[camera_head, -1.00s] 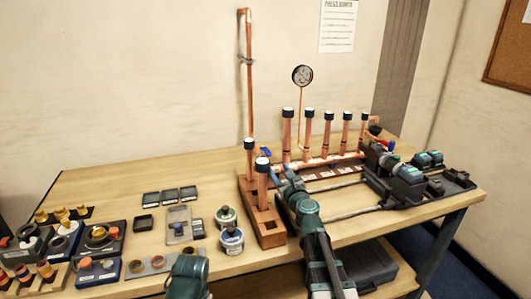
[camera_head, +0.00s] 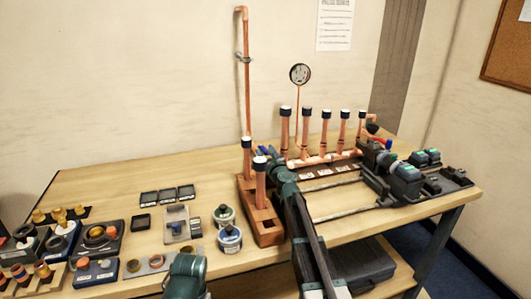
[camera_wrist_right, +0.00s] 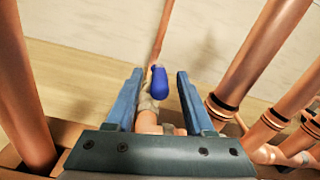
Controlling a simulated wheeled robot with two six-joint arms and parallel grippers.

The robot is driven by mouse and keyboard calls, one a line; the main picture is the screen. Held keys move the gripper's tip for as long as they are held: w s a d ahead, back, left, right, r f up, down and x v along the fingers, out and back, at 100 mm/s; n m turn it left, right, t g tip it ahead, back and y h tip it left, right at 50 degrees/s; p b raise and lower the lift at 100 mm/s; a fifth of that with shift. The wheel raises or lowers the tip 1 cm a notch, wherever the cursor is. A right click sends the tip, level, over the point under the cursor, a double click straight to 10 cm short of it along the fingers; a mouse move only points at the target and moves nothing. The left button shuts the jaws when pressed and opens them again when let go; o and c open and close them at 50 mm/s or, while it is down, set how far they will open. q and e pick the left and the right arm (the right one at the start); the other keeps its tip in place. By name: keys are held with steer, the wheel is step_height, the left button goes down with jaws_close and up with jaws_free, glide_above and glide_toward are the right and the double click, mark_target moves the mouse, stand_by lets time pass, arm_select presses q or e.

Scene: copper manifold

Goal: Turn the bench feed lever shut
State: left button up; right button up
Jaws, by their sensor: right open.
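The blue feed lever (camera_wrist_right: 159,83) stands between the two fingers of my right gripper (camera_wrist_right: 158,72) in the right wrist view. It is on a brass-coloured valve body on a copper pipe. The fingers are open, with a visible gap on each side of the lever. In the head view my right gripper (camera_head: 272,158) is at the left end of the copper manifold (camera_head: 325,160), behind the two short capped pipes, and the lever is mostly hidden there.
Capped copper pipes (camera_head: 305,135) rise right of my right gripper, with a gauge (camera_head: 300,74) behind. A wooden block (camera_head: 262,222) holds two short pipes close on the left. Small trays (camera_head: 168,195) and tins (camera_head: 230,238) lie further left on the bench (camera_head: 110,185).

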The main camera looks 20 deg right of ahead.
jaws_close()
stand_by(0.3)
steer(key=shift+w, duration=0.1)
stand_by(1.1)
